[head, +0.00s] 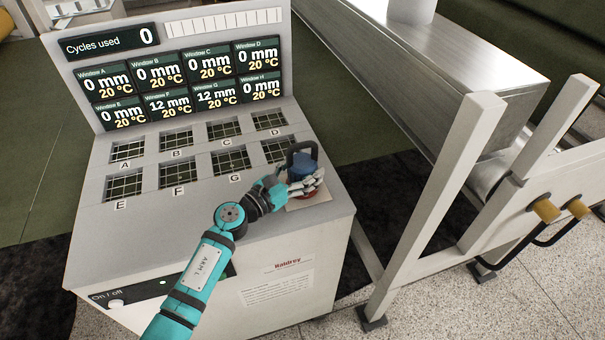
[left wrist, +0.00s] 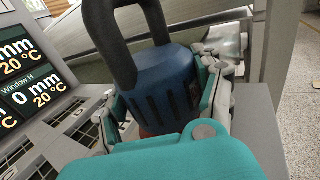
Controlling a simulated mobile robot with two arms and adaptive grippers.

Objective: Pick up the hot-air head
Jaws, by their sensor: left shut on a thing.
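The hot-air head (head: 302,165) is a blue, slotted body with a dark loop handle on top. It stands upright at the right front corner of the machine's top, over a small pale pad (head: 322,199). A bit of red shows at its lower end. My left gripper (head: 304,182) is shut on the hot-air head. The left wrist view shows the blue body (left wrist: 165,85) between the fingers, with the handle rising above them. Its underside is hidden, so I cannot tell whether it touches the pad. My right gripper is not in view.
The grey machine (head: 215,285) has several gridded windows in its top, lettered, and a display panel (head: 175,75) behind them. Windows F and G read 12 mm; the other readable ones read 0 mm. A metal bench (head: 450,60) and pale frame posts (head: 440,190) stand close on the right.

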